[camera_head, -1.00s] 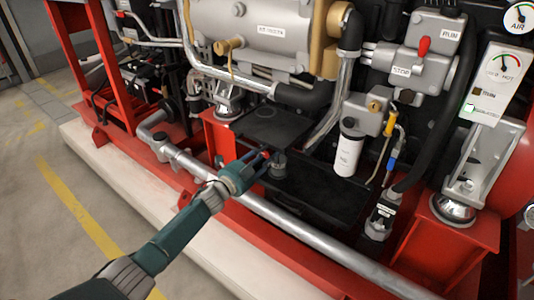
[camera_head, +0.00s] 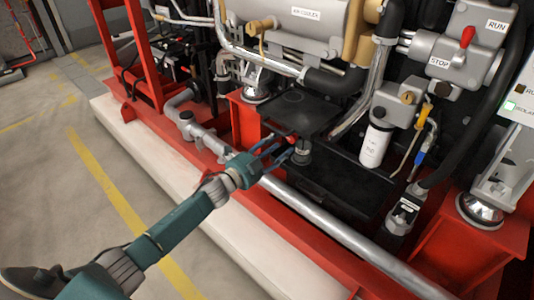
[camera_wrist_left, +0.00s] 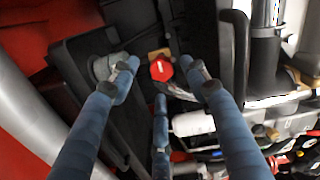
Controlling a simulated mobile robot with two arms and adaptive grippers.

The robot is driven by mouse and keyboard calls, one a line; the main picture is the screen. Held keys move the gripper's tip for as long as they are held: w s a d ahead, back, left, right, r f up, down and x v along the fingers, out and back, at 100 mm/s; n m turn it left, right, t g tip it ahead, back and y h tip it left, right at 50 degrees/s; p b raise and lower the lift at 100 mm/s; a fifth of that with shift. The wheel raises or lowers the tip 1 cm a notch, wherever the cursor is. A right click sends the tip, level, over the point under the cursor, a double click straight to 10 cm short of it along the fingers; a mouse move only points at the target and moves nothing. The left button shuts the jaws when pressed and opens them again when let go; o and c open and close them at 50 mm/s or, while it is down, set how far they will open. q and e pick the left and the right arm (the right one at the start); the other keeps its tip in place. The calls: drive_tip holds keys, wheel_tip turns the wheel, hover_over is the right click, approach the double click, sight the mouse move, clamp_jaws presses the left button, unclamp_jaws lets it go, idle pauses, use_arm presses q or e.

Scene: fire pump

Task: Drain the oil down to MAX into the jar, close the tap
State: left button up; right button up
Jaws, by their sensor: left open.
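The red tap handle (camera_head: 290,139) sits at the engine's black sump; in the left wrist view it is a red knob (camera_wrist_left: 161,71) on a brass fitting. A small greyish jar-like vessel (camera_head: 302,156) stands close by on the black tray (camera_head: 335,185); a round grey top beside the knob (camera_wrist_left: 105,68) may be the same vessel. Its oil level cannot be seen. My left gripper (camera_head: 284,148) is open, its fingers (camera_wrist_left: 160,78) spread around the line to the red knob, apparently not gripping it. My right gripper is out of view.
A silver pipe (camera_head: 330,225) runs along the front of the red frame, below my left arm. The floor at left is clear.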

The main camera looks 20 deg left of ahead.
use_arm(q)
drive_tip(key=v, duration=0.6)
idle(6.2)
